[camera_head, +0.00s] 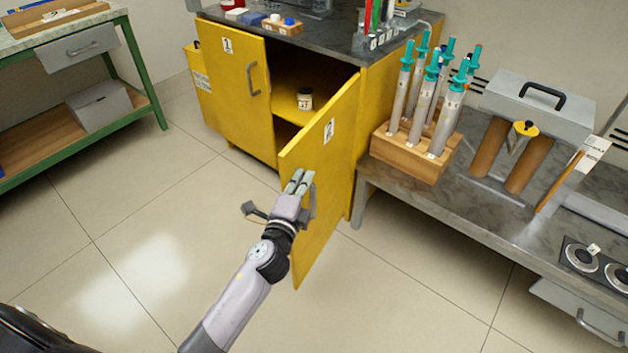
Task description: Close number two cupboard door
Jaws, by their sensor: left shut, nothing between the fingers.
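The yellow number two cupboard door (335,160), marked with a "2" label, stands open and swung out from the yellow cupboard. Its grey handle (312,200) is partly hidden behind my left gripper. My left gripper (299,182) is shut and empty, in front of the door's outer face close to the handle. Whether it touches the door cannot be told. The number one door (225,75) beside it is closed. Through the opening a shelf (290,95) shows, with a small labelled jar (305,98) on it. My right gripper is not in view.
A bench (400,190) with a wooden rack (410,155) of several syringe-like tools stands close to the right of the open door. A green-framed table (130,60) stands at the left. The tiled floor (130,230) in front is clear.

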